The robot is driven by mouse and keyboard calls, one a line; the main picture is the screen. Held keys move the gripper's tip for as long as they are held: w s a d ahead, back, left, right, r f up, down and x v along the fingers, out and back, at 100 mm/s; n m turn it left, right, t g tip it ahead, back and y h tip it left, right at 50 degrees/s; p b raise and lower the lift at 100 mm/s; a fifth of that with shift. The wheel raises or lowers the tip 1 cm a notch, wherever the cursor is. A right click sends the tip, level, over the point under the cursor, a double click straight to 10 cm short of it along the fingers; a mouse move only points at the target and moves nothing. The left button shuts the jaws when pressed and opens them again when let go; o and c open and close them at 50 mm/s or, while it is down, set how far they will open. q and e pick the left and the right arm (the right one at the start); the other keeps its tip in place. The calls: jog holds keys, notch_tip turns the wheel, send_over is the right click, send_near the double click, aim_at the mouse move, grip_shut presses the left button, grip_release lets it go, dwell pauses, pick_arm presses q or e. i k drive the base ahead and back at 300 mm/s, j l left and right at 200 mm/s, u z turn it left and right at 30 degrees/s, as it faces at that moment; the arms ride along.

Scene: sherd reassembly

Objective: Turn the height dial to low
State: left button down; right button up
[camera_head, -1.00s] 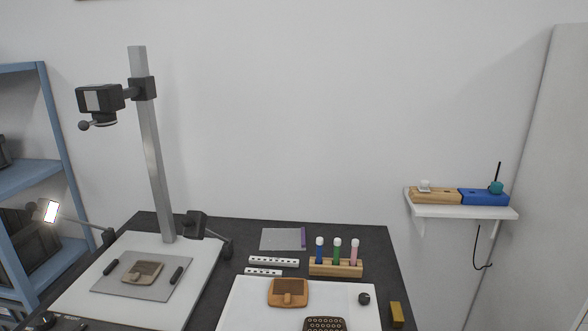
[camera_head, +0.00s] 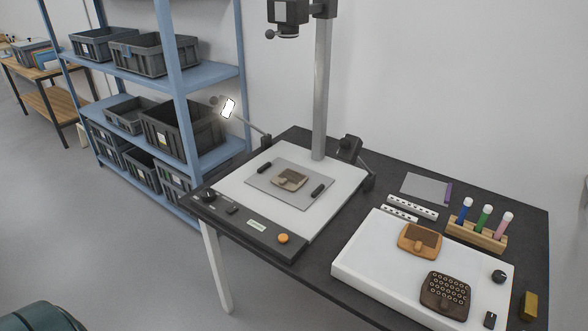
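No label reading height is legible, so I cannot tell which knob is the height dial. A copy stand (camera_head: 322,90) stands on the dark table, with a camera head (camera_head: 288,12) on its column, cut off at the top. Its dark front control strip (camera_head: 250,228) carries a black knob (camera_head: 209,196), a smaller dark control (camera_head: 232,210), a pale label and an orange button (camera_head: 283,238). A white box (camera_head: 365,260) to the right has a round black knob (camera_head: 498,276) and a small black dial with a white mark (camera_head: 490,319). Neither gripper is in view.
A sherd (camera_head: 289,179) lies on a grey plate on the stand. Two brown pieces (camera_head: 420,238) (camera_head: 445,295) lie on the white box. A tube rack (camera_head: 478,234) and yellow block (camera_head: 529,305) stand right. A blue shelf (camera_head: 200,75) with grey bins is left; floor in front is open.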

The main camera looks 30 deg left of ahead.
aim_at(208, 195)
jog(key=u, duration=1.55)
